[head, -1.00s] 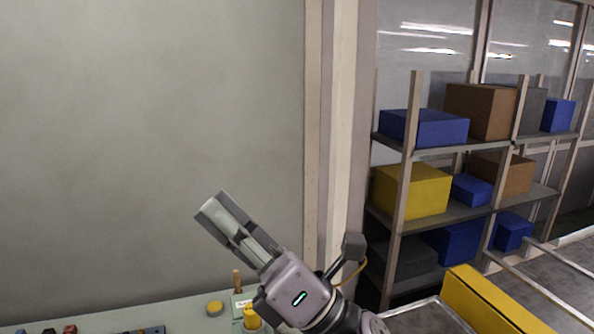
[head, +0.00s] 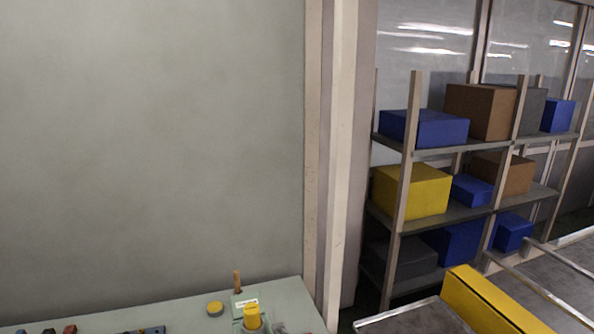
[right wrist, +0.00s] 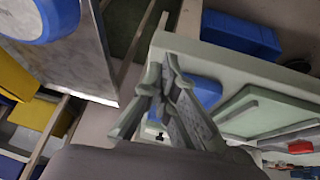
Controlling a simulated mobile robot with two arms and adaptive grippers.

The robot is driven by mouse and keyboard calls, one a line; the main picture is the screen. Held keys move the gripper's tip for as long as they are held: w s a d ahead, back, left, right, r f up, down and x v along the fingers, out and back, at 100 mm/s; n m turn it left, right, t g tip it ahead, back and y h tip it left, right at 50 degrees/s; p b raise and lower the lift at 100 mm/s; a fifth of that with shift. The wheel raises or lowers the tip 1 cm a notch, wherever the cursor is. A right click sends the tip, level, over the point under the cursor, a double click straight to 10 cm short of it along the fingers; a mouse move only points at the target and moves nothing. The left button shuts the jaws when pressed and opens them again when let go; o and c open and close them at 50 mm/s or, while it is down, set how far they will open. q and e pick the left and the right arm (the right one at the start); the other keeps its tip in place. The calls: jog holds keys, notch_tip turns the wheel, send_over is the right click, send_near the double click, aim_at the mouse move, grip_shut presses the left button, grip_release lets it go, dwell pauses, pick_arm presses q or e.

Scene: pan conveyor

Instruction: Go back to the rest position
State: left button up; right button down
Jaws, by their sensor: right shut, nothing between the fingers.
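My right gripper (right wrist: 163,78) shows in the right wrist view, its fingers together with nothing between them. It is apart from the pale green table (right wrist: 240,68), which lies to its right in that view. In the head view neither gripper is visible. My left gripper is in no current view.
The head view shows the green worktop (head: 180,312) with a yellow round piece (head: 215,309) and a yellow-topped item (head: 252,317). Shelves with boxes (head: 412,190) stand at right, behind a yellow-sided conveyor (head: 490,303). A blue round object (right wrist: 42,18) rests on a metal surface (right wrist: 85,62).

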jog(key=s+d+f+m+g, duration=0.1)
jog(key=s+f+g, duration=0.15)
jog(key=s, duration=0.35)
notch_tip(320, 180, down, 27)
jog(key=s, duration=0.1)
jog(key=s+d+f+g, duration=0.2)
jog(key=s+d+f, duration=0.1)
jog(key=s+f, duration=1.1)
jog(key=s, duration=0.2)
jog(key=shift+s+f, duration=0.35)
jog(key=shift+f, duration=0.05)
